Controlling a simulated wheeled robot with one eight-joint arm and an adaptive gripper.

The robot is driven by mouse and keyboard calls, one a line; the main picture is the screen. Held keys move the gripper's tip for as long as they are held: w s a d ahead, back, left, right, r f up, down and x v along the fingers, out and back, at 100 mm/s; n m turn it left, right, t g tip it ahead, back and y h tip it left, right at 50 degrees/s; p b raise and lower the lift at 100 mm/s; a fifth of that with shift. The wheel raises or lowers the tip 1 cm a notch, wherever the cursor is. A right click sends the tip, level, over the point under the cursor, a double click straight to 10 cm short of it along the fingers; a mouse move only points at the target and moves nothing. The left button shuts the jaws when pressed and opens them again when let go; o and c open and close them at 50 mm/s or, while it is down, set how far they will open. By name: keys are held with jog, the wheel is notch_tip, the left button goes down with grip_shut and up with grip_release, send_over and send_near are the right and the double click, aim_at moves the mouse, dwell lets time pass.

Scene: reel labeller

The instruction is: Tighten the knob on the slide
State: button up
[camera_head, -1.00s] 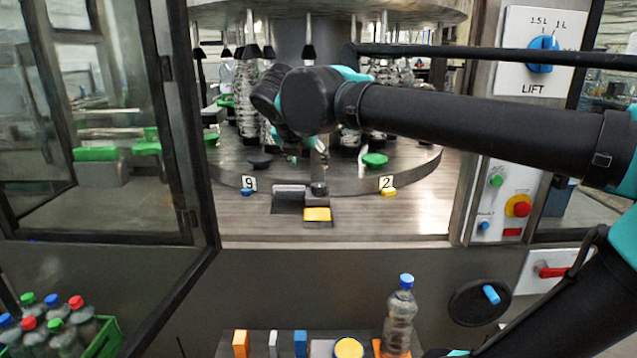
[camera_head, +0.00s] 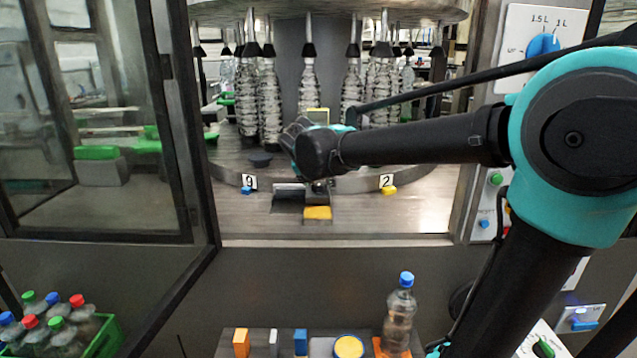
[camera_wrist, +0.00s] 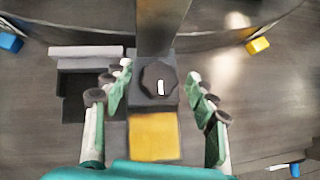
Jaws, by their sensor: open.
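The knob is dark, many-sided and has a white mark (camera_wrist: 158,80). It sits on the grey slide (camera_wrist: 138,108), just behind a yellow block (camera_wrist: 153,137). My gripper (camera_wrist: 161,72) is open, with one green-padded finger on each side of the knob and a visible gap on both sides. In the head view my wrist is low over the slide (camera_head: 318,197), and the yellow block (camera_head: 317,212) shows in front. My gripper's fingers are mostly hidden there by my wrist.
A round carousel with hanging bottles (camera_head: 249,100) stands behind. An open glass door (camera_head: 90,120) is at left. A blue-capped bottle (camera_head: 399,315) stands in front below.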

jog(key=c, duration=1.2)
jog(key=shift+o, duration=0.2)
jog(key=shift+w+a, duration=0.1)
jog(key=m+h, duration=0.2)
jog(key=m, duration=0.1)
jog(key=shift+a+g, duration=0.15)
jog(key=shift+g, duration=0.25)
jog(key=m+g+h, duration=0.1)
jog(key=m+h, duration=0.1)
jog(key=m, duration=0.1)
jog(key=shift+w+a+m+g, duration=0.1)
jog(key=shift+w+m+g, duration=0.1)
jog(key=shift+m+g, duration=0.15)
jog(key=m+g+h, duration=0.2)
jog(key=m+g, duration=0.1)
jog(key=m, duration=0.1)
jog(key=shift+w, duration=0.15)
jog(key=shift+m+g+h, duration=0.5)
jog(key=shift+m+g, duration=0.55)
jog(key=shift+m, duration=0.5)
